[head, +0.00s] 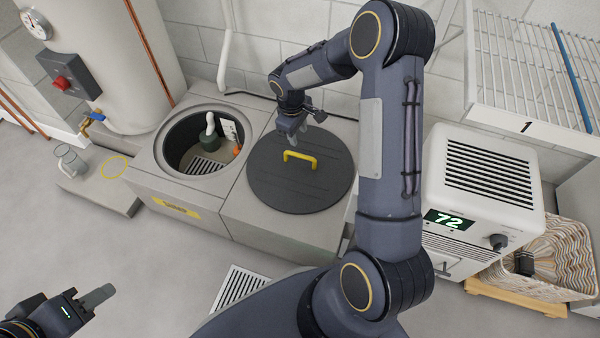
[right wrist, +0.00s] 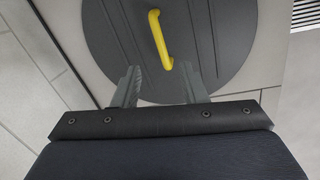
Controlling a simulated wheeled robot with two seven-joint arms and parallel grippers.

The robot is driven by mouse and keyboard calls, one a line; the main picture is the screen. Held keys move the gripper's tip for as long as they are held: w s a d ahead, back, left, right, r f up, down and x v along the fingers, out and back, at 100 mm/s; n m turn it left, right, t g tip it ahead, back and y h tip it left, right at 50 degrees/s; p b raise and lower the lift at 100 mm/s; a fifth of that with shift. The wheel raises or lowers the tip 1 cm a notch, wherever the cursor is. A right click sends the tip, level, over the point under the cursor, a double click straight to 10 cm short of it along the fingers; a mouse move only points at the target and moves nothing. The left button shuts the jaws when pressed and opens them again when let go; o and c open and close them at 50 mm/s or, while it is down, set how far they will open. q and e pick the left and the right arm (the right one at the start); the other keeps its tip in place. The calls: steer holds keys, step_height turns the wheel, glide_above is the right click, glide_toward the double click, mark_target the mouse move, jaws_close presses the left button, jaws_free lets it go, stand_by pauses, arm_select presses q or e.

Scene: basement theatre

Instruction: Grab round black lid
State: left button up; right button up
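The round black lid (head: 312,180) lies flat on top of the grey box, to the right of the open round hole. It has a yellow handle (head: 299,159) standing up at its middle. My right gripper (head: 292,137) is above the lid's far edge, close to the handle but apart from it. In the right wrist view the right gripper (right wrist: 160,85) is open, with the yellow handle (right wrist: 160,38) ahead of its fingertips and nothing between them. The lid (right wrist: 125,45) fills the upper middle there. My left gripper (head: 98,297) is at the lower left, away from the lid, and looks empty.
The open pit (head: 205,165) left of the lid holds a green pump. A white dehumidifier (head: 485,185) and a patterned basket (head: 550,262) stand at right. A water heater (head: 95,60) and a glass jug (head: 70,160) are at left. A wire shelf (head: 525,60) is upper right.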

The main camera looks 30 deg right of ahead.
mark_target(299, 154)
steer(key=shift+n, duration=0.5)
steer(key=f, duration=0.3)
steer(key=w+f+b, duration=0.1)
steer(key=f, duration=0.4)
steer(key=shift+w+d+f+b, duration=0.2)
steer(key=shift+f+b, duration=0.2)
steer(key=f+b, duration=0.1)
steer(key=f, duration=0.1)
steer(key=d+f+b, duration=0.1)
steer(key=f+b, duration=0.1)
steer(key=f, duration=0.1)
steer(key=shift+s+f, duration=0.1)
jaws_close()
